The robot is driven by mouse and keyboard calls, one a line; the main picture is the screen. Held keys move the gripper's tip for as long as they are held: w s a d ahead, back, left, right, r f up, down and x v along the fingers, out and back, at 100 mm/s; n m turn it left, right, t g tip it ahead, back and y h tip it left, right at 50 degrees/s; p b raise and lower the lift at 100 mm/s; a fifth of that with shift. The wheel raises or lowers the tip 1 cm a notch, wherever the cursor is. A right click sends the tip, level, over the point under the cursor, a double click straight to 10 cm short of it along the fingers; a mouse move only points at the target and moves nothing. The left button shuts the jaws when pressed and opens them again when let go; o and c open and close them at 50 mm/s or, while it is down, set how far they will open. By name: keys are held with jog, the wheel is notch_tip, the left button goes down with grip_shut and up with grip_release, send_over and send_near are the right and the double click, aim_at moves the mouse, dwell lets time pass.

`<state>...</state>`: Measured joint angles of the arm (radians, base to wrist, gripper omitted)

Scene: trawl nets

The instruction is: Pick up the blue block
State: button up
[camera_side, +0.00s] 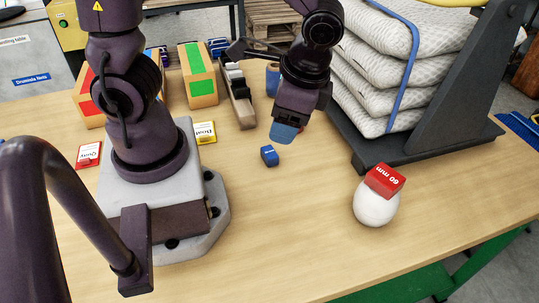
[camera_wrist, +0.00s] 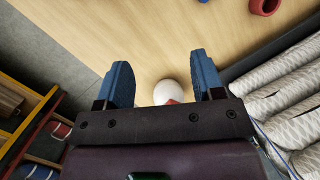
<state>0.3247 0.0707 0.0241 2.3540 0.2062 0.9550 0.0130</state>
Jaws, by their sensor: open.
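The blue block (camera_side: 269,156) is small, has white lettering and lies on the wooden table in the side view. My gripper (camera_side: 285,132) is just above and to the right of it in that picture, with its blue fingers pointing down. The gap in height is hard to judge. In the wrist view the two blue fingers of my gripper (camera_wrist: 162,78) stand wide apart, open with nothing held. I cannot make out the blue block for certain in the wrist view.
A white rounded object (camera_side: 375,206) carries a red block (camera_side: 385,180) marked "60 mm". Stacked white sacks (camera_side: 380,70) stand on a dark frame at right. Boxes (camera_side: 198,75) stand behind; a yellow card (camera_side: 204,132) and red card (camera_side: 88,154) lie leftward. The front table is clear.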

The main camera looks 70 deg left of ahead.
aim_at(268, 150)
jog(key=a+f+m+y, duration=0.1)
jog(key=f+m+y, duration=0.2)
jog(key=f, duration=0.2)
jog(key=a+f+m+y, duration=0.1)
jog(key=f+m+y, duration=0.2)
jog(key=f+y, duration=0.1)
jog(key=w+a+f+m+g+y, duration=0.1)
jog(key=f+m+y, duration=0.2)
jog(key=f, duration=0.4)
jog(key=shift+m, duration=0.6)
jog(key=shift+w+r+m+t+y, duration=0.2)
jog(key=shift+w+m+t+y, duration=0.15)
jog(key=shift+w, duration=0.4)
jog(key=shift+w+a, duration=0.15)
jog(key=shift+a, duration=0.15)
jog(key=x, duration=0.6)
jog(key=shift+a+f, duration=0.1)
jog(key=shift+a, duration=0.2)
jog(key=shift+f+x, duration=0.2)
jog(key=shift+x, duration=1.25)
jog(key=shift+f+x, duration=0.25)
jog(key=shift+x, duration=1.2)
jog(key=shift+w+d, duration=0.1)
jog(key=shift+d, duration=0.1)
jog(key=c, duration=1)
jog(key=shift+r, duration=0.1)
